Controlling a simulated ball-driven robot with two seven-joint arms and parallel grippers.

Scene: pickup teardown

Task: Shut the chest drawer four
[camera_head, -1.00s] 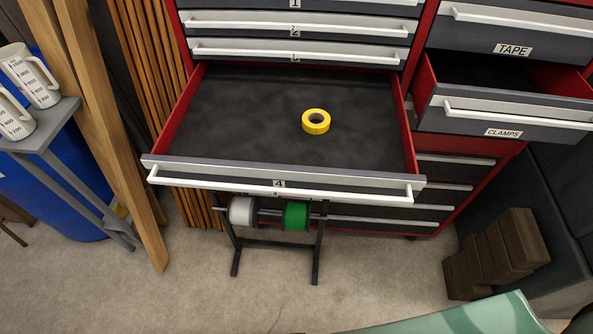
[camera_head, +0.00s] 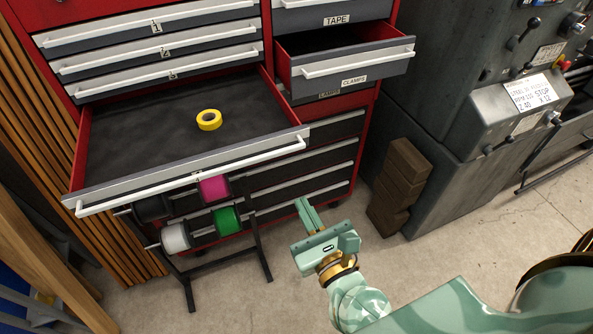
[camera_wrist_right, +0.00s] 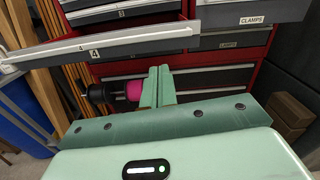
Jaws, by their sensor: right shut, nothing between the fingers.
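Drawer four (camera_head: 190,172) of the red and grey chest is pulled well out in the head view. Its white bar handle (camera_head: 240,167) runs along the front, and a yellow tape roll (camera_head: 209,120) lies on its dark floor. In the right wrist view the shut fingers (camera_wrist_right: 158,85) show below the drawer front (camera_wrist_right: 140,42), which carries the label 4. My left gripper is not in view.
The clamps drawer (camera_head: 345,70) is also open, right of drawer four. A rack (camera_head: 258,245) with several spools stands below the drawer front. Brown wooden blocks (camera_head: 400,185) and a grey machine (camera_head: 480,110) stand at the right.

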